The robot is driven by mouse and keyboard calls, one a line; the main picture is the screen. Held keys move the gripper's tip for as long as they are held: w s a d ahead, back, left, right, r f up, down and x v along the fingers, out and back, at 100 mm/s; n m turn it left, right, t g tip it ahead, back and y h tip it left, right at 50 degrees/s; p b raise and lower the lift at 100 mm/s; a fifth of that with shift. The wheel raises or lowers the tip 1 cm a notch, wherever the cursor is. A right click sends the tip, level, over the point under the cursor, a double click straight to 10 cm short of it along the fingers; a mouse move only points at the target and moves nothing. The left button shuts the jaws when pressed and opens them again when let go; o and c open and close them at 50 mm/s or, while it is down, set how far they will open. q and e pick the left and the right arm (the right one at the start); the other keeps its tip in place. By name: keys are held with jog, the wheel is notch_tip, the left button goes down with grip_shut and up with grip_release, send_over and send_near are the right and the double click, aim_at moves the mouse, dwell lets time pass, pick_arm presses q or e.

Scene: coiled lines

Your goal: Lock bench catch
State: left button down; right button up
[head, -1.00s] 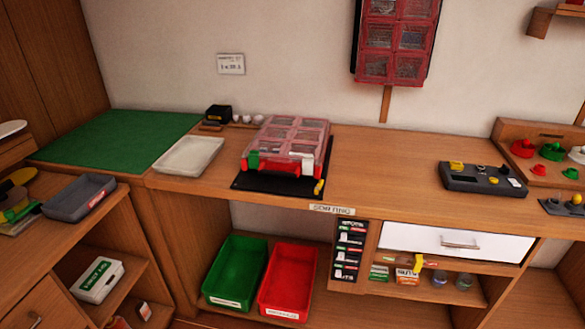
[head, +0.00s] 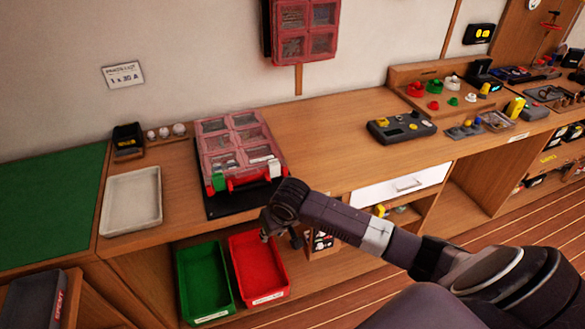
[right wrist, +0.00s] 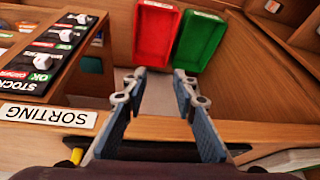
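A clear-lidded red case (head: 232,150) lies on a black base plate (head: 228,205) on the bench. Its front has a red handle (head: 246,181), a green latch (head: 219,182) and a white latch (head: 274,168). A small yellow part (right wrist: 76,156), possibly the bench catch, shows by the bench edge in the right wrist view; my arm seems to cover that spot in the head view. My right gripper (right wrist: 160,88) is open and empty, fingers pointing down in front of the bench edge, in front of the case. It also shows in the head view (head: 280,238). My left gripper is out of view.
A green bin (head: 203,283) and a red bin (head: 258,268) stand below the bench front. A white tray (head: 132,200) lies left of the case. A grey control box (head: 401,127) stands to the right. The bench between case and box is clear.

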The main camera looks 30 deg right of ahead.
jog(key=w+d+r+m+h+p, duration=0.1)
jog(key=w+d+r+m, duration=0.1)
jog(key=d+r, duration=0.45)
jog(key=w+d+r+m+h+p, duration=0.1)
jog(key=w+d+r+m, duration=0.2)
jog(key=r, duration=0.6)
jog(key=shift+n, duration=0.6)
jog(key=x, duration=0.4)
jog(key=d+p+x, duration=0.1)
jog(key=x, duration=0.1)
jog(key=shift+s+f, duration=0.1)
jog(key=shift+f, duration=0.1)
jog(key=shift+d+f, duration=0.1)
jog(key=shift+f, duration=0.4)
